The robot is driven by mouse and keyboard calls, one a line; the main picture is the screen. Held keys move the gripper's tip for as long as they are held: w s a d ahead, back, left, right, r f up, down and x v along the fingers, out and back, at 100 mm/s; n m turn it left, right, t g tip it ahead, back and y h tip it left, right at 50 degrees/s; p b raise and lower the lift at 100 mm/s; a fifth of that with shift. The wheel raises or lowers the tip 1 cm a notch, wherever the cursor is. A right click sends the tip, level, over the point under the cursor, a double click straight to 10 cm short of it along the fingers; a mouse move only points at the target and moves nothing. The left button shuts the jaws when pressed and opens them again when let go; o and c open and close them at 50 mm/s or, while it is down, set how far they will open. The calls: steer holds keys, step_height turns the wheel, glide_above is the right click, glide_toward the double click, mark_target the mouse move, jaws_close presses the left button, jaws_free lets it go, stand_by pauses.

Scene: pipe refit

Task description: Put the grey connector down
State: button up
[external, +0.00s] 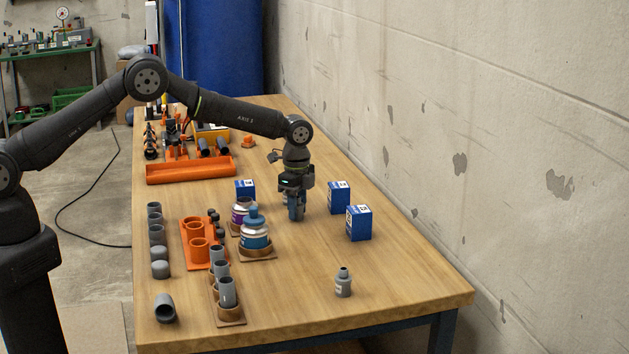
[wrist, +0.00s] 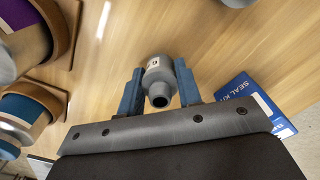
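My gripper (external: 296,212) points down over the middle of the table. In the wrist view its two blue fingers (wrist: 159,85) are shut on a grey connector (wrist: 157,74), a stepped piece with a small pale label and a dark open end. In the external view the fingers mostly hide this connector. It is low, close to the wooden table top; I cannot tell whether it touches. A second, similar grey stepped fitting (external: 343,284) stands upright and apart near the front right of the table.
Blue boxes (external: 358,223) stand right of my gripper, one more behind left. Purple-labelled and blue-labelled cans (external: 255,232) in brown holders stand close on the left. An orange rack (external: 196,252) and several grey pipe pieces (external: 157,255) lie farther left. The front right table is mostly clear.

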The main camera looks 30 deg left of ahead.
steer(key=o, duration=0.4)
step_height(320, 180, up, 12)
steer(key=shift+r, duration=0.15)
stand_by(0.3)
steer(key=shift+f, duration=4.35)
